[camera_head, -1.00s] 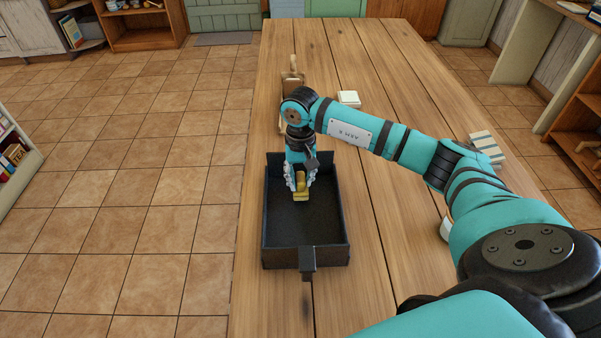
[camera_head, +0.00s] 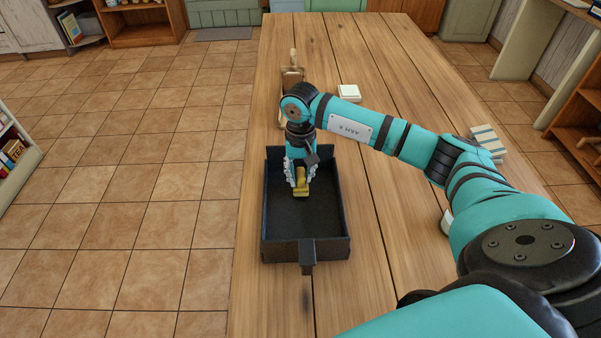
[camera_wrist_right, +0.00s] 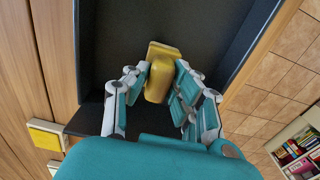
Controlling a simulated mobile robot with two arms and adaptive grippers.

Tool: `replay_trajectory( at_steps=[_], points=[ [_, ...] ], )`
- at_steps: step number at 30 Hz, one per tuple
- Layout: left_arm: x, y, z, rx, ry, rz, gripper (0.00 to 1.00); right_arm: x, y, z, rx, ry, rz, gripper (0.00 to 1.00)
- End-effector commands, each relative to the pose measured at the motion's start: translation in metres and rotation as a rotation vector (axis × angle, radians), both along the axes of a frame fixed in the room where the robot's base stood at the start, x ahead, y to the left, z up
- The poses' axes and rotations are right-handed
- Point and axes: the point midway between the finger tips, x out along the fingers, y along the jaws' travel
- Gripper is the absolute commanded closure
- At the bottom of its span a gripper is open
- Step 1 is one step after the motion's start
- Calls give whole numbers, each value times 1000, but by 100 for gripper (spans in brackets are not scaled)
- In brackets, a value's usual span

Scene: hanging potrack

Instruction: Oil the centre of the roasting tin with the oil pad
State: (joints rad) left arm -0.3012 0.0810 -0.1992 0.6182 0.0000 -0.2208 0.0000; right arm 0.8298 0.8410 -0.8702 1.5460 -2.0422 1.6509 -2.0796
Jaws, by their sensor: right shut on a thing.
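The roasting tin (camera_head: 320,221) is a dark rectangular pan with raised walls and a handle toward me, standing on the wooden table. The oil pad (camera_head: 302,187) is yellow, with a rounded grip on a flat base. My right gripper (camera_head: 301,176) is shut on its grip and holds it inside the tin, near the middle. In the right wrist view, the pad (camera_wrist_right: 158,80) sits between the fingers of my right gripper (camera_wrist_right: 158,88) over the tin's dark floor (camera_wrist_right: 135,35). I cannot tell whether the pad touches the floor. My left gripper is not in view.
Behind the tin, a wooden item with a handle (camera_head: 292,73) lies partly hidden by my arm. The table's left edge is close to the tin.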

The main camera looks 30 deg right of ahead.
Motion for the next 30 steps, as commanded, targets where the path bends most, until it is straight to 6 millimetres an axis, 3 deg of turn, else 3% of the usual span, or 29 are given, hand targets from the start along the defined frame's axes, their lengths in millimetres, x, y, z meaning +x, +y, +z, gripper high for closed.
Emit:
replay_trajectory(
  at_steps=[20,30],
  points=[
    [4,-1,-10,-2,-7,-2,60,0,0,-11,1,-1,-1,100],
    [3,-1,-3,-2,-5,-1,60,-23,14,-9,0,0,1,100]
  ],
)
